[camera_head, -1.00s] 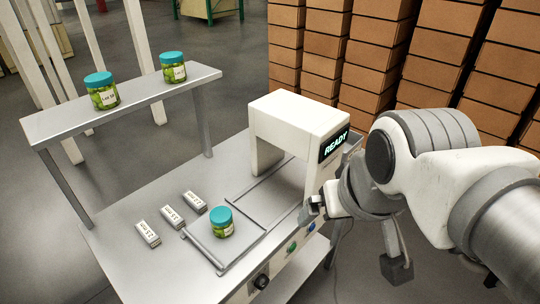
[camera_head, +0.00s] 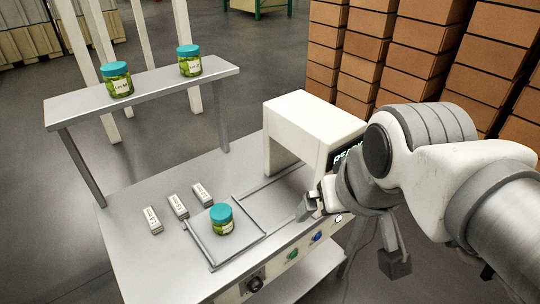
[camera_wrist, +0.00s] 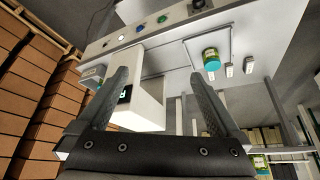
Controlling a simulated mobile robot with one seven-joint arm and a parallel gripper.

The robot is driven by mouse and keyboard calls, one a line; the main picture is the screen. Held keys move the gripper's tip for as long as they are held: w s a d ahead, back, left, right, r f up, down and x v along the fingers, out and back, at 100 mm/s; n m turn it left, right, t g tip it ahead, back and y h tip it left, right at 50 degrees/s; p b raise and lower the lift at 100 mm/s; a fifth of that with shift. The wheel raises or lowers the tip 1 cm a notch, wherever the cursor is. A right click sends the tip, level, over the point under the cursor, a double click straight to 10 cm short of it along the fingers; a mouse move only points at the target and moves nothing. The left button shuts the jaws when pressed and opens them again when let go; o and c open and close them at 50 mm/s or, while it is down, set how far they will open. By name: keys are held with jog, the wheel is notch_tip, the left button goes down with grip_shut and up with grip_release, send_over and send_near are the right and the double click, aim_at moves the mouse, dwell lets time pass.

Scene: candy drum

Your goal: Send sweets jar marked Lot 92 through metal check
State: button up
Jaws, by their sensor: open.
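A jar of green sweets with a teal lid (camera_head: 222,218) stands upright on the square tray plate (camera_head: 252,238) in front of the white metal-check arch (camera_head: 300,130). Its label is too small to read. It also shows in the wrist view (camera_wrist: 211,58). Two similar labelled jars stand on the raised shelf, one at the left (camera_head: 117,80) and one at the right (camera_head: 189,62). My gripper (camera_head: 312,206) is beside the arch, right of the tray and apart from the jar. In the wrist view its fingers (camera_wrist: 158,85) are spread with nothing held. The arch's display is partly hidden by my arm.
Several small white labelled blocks (camera_head: 178,206) lie left of the tray. A black knob (camera_head: 254,284), a green button (camera_head: 292,254) and a blue button (camera_head: 316,237) sit on the front panel. Stacked brown boxes (camera_head: 365,50) stand behind the bench.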

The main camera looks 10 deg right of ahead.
grip_shut()
dwell(0.3)
dwell(1.3)
